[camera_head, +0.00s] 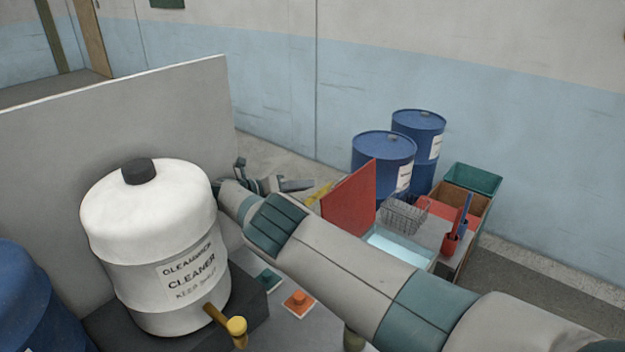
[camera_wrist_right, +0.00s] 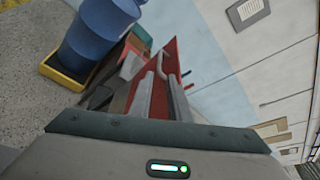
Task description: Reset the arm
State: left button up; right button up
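My right arm (camera_head: 345,262) comes in from the lower right of the head view and reaches up and left across the work area. Its wrist bends behind the white cleaner tank (camera_head: 150,225). The right gripper (camera_head: 297,185) is small and partly hidden there, pointing right towards the red panel (camera_head: 350,192). In the right wrist view the two grey fingers of the gripper (camera_wrist_right: 161,78) stand apart, with red showing between them and nothing held. My left gripper is not in view.
A grey partition (camera_head: 120,110) stands behind the tank, close to my right wrist. Beyond the red panel are a wire basket (camera_head: 404,216), a red cup (camera_head: 450,243), a green bin (camera_head: 472,179) and blue drums (camera_head: 383,155). An orange block (camera_head: 299,302) lies below the arm.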

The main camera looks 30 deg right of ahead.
jog(key=shift+a, duration=0.4)
jog(key=shift+r, duration=0.1)
